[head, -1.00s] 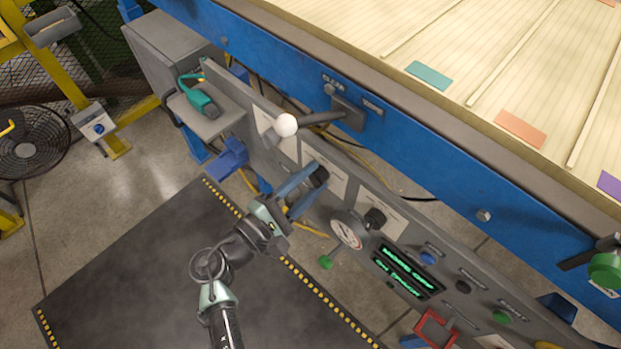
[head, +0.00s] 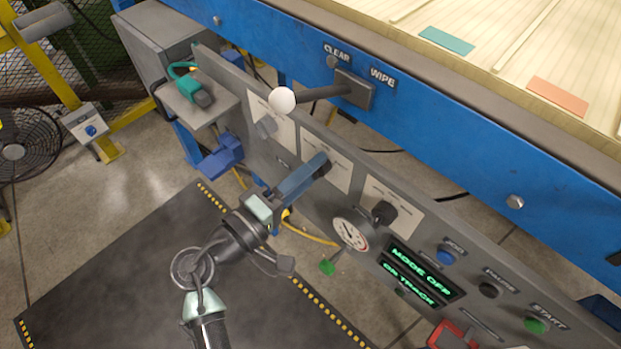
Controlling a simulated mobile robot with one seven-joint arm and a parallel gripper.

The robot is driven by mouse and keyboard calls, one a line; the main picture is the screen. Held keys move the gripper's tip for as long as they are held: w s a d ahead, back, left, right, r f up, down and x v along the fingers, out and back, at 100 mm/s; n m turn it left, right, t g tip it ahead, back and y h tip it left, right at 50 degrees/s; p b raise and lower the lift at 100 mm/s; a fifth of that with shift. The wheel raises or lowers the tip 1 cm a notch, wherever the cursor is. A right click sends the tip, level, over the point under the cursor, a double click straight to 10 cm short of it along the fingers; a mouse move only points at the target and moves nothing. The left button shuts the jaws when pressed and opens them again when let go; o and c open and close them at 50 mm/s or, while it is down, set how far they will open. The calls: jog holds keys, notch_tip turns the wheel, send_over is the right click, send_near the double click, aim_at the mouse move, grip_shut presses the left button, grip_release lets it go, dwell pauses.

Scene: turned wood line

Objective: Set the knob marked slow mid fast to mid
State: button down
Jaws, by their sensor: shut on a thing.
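My gripper (head: 318,167) reaches up from below to the panel, and its blue fingers are shut on the middle knob (head: 325,169). That knob is dark and sits on a pale label plate (head: 337,153); the fingers hide most of it, so its pointing direction cannot be told. A grey knob (head: 266,128) is on the plate to its left and a black knob (head: 384,212) is on the plate to its right. The print on all three plates is too small to read, so I cannot tell which is marked slow mid fast.
A lever with a white ball (head: 282,102) juts out above the panel, close to my gripper. A round gauge (head: 350,234), a green-lettered display (head: 417,272) and several push buttons lie to the right. A blue thing (head: 222,156) sticks out at left. The dark floor mat (head: 120,270) is clear.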

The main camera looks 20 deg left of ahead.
jog(key=shift+f+m+b, duration=0.1)
jog(key=shift+m+b, duration=1.25)
jog(key=shift+m, duration=0.25)
jog(key=shift+c, duration=2.1)
grip_release()
jog(key=shift+s, duration=0.15)
jog(key=p+v, duration=0.1)
jog(key=v, duration=1.1)
jog(key=shift+s, duration=0.35)
jog(key=shift+a, duration=0.15)
